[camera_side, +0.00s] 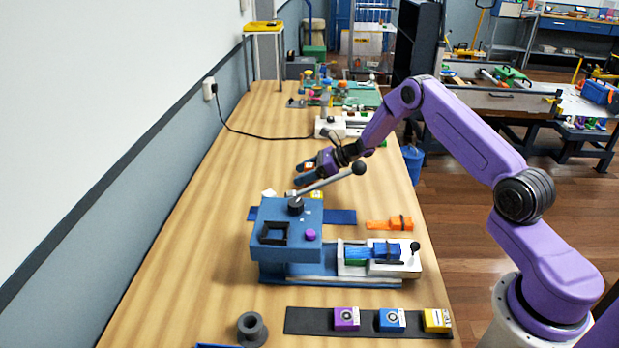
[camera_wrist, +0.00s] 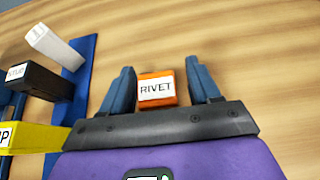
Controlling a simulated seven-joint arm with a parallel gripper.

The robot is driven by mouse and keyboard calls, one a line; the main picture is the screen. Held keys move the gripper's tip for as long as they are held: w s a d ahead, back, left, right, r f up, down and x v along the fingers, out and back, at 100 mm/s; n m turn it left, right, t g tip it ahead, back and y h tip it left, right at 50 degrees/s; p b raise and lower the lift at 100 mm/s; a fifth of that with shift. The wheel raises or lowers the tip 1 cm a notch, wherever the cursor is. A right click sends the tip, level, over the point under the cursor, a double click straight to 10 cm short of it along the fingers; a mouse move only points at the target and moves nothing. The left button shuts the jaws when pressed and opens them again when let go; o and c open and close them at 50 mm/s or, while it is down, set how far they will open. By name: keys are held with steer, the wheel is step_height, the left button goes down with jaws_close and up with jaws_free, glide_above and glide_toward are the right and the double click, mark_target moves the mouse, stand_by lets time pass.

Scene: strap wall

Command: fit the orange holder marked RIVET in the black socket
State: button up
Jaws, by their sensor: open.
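The orange holder (camera_wrist: 155,80) has a white label reading RIVET and shows in the wrist view between my two fingers. My gripper (camera_wrist: 160,88) is open, with one blue finger on each side of the holder; whether either finger touches it I cannot tell. In the side view my gripper (camera_side: 308,170) is low over the table, behind the blue machine, with a bit of orange between its fingers. The black socket (camera_side: 273,233) is a square frame on top of the blue machine (camera_side: 285,250). It looks empty. The socket is outside the wrist view.
A lever with a black ball (camera_side: 358,168) rises from the machine close to my gripper. White, black (camera_wrist: 38,78) and yellow (camera_wrist: 30,138) holders lie left in the wrist view, by a blue strip (camera_wrist: 80,60). Purple, blue and yellow blocks sit on a dark strip (camera_side: 365,331) in front.

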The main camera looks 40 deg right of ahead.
steer(key=c, duration=1.1)
jaws_close()
steer(key=shift+r, duration=0.15)
